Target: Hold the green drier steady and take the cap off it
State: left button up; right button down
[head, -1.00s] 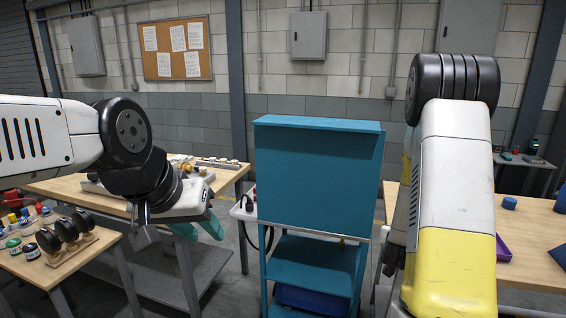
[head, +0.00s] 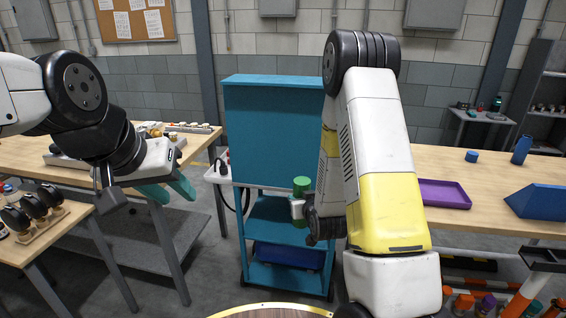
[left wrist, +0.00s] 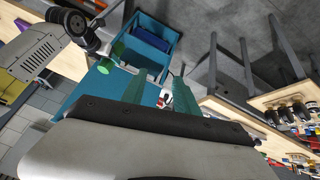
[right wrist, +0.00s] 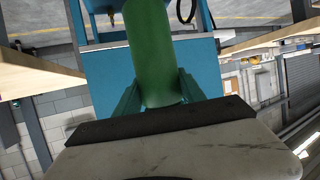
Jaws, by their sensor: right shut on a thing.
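The green drier (head: 302,184) is a green cylinder standing about upright, held in the air in front of the blue cart. My right gripper (head: 301,194) is shut on it. The drier (right wrist: 156,50) rises between the two fingers in the right wrist view. Its green round end (left wrist: 119,46) shows in the left wrist view. I cannot tell the cap apart from the body. My left gripper (head: 170,191) is open and empty, to the left of the drier and well apart from it. Its two fingers also show apart in the left wrist view (left wrist: 157,92).
A blue cart (head: 275,130) with shelves stands in the middle. A left bench (head: 30,150) carries several parts. A right bench (head: 480,190) holds a purple tray (head: 443,194) and blue objects. A round table edge (head: 265,308) shows at the bottom.

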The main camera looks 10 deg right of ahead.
pick_arm(q)
jog(key=shift+o, duration=0.2)
jog(key=o, duration=0.6)
jog(key=shift+w+r+m, duration=0.1)
jog(key=shift+w+m, duration=0.15)
jog(key=shift+m, duration=0.05)
jog(key=w+d+f+m+g, duration=0.3)
jog(key=w+d+m, duration=0.3)
jog(key=w+m, duration=0.45)
jog(key=w+d+f+m+g, duration=0.25)
jog(key=w+d+m, duration=0.35)
jog(key=w+m, duration=0.45)
jog(key=w+d+f+m+y, duration=0.1)
jog(key=w+d+f+m, duration=0.1)
jog(key=f, duration=0.5)
jog(key=w+d+f+m+y, duration=0.1)
jog(key=w+d+f+m, duration=0.1)
jog(key=d+f+m, duration=0.2)
jog(key=shift+w+d+f+m+g, duration=0.15)
jog(key=shift+w+f+m+g, duration=0.2)
jog(key=shift+f+m, duration=1.35)
pick_arm(e)
jog(key=s+a+f+n+g+y, duration=0.2)
jog(key=a+n+y, duration=0.4)
jog(key=a, duration=0.4)
jog(key=shift+a+n+g+y, duration=0.2)
jog(key=shift+n+g+y, duration=0.15)
jog(key=shift+y, duration=0.25)
